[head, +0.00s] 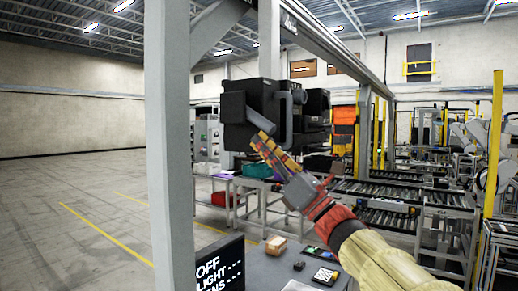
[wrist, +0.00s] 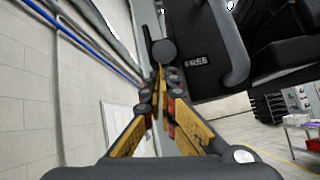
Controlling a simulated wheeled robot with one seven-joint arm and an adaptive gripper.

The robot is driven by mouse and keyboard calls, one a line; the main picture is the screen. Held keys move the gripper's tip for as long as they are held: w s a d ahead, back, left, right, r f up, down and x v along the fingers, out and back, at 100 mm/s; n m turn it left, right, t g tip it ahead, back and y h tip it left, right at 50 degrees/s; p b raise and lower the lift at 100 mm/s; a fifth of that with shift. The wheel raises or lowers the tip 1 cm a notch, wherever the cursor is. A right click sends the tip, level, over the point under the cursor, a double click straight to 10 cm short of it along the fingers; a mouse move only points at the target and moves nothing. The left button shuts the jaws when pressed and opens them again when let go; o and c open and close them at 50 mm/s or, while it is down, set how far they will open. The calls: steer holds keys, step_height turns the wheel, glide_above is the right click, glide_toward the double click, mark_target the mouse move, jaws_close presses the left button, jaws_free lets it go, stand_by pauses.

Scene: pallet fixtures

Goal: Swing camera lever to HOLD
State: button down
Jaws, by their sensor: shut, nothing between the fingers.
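A black camera housing (head: 238,118) hangs from the overhead frame in the head view; its dark side fills the upper right of the wrist view (wrist: 205,30). A small dark lever with a round hub (wrist: 164,50) and a narrow arm shows at the housing's edge. A label that appears to read FREE (wrist: 197,62) is beside the hub. My gripper (head: 258,142) is shut and empty, its fingertips at the housing's lower edge. In the wrist view the fingertips (wrist: 160,72) lie just below the hub; I cannot tell whether they touch. No HOLD mark is legible.
A curved grey handle (head: 286,118) stands out from the housing close to my gripper. A grey post (head: 170,150) rises at left. Open floor lies left of the post.

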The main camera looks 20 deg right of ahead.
mark_target(254, 115)
steer(key=r+g+p, duration=0.1)
steer(key=p, duration=0.1)
steer(key=s+d+r+g+h+p, duration=0.1)
steer(key=r+g+p, duration=0.1)
steer(key=s+r+g+h+p, duration=0.1)
steer(key=r, duration=0.1)
steer(key=shift+s+d+n+p, duration=0.25)
steer(key=shift+d+n+p, duration=0.05)
steer(key=shift+d+p, duration=0.1)
steer(key=shift+s+d+r+g+h+p, duration=0.1)
steer(key=shift+r+g+h+p, duration=0.35)
steer(key=shift+p, duration=0.35)
steer(key=shift+s+r+g+h+p, duration=0.1)
steer(key=shift+r+g+h+p, duration=0.45)
steer(key=shift+p, duration=1.1)
steer(key=shift+w+r+g+h+p, duration=0.15)
steer(key=shift+r+g+p, duration=0.55)
steer(key=shift+r+p, duration=0.8)
steer(key=shift+s+r+g+h+p, duration=0.15)
steer(key=shift+r+g+h+p, duration=0.35)
steer(key=shift+p, duration=1.3)
steer(key=shift+r, duration=0.45)
steer(key=shift+f, duration=0.1)
